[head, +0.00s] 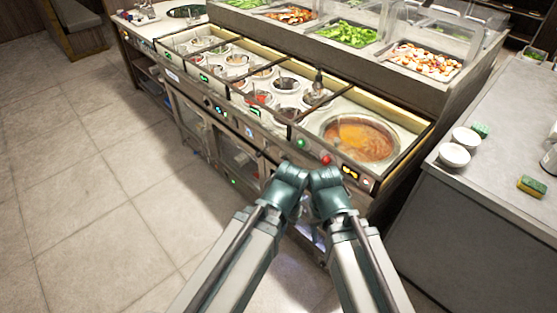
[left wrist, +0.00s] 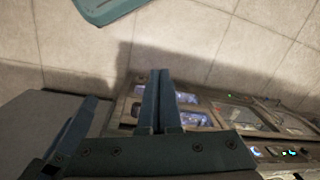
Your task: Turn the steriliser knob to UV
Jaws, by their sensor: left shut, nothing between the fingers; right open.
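The front panel (head: 274,146) of the sauce counter carries small knobs, lights and displays. I cannot tell which one is the steriliser knob. A green button (head: 301,143) and a red button (head: 326,159) show near its right end. Glass-fronted compartments with a bluish glow (left wrist: 182,97) show low in the counter in the left wrist view. My left gripper (left wrist: 158,76) is shut and empty, apart from the panel. My right gripper (head: 326,178) is open, in front of the right end of the counter; its fingers are hardly visible.
The counter top holds several sauce wells and a large soup pot (head: 358,138). A grey side counter (head: 500,203) with white bowls (head: 454,155) and a sponge (head: 531,186) stands at the right. The tiled floor (head: 90,200) at the left is clear.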

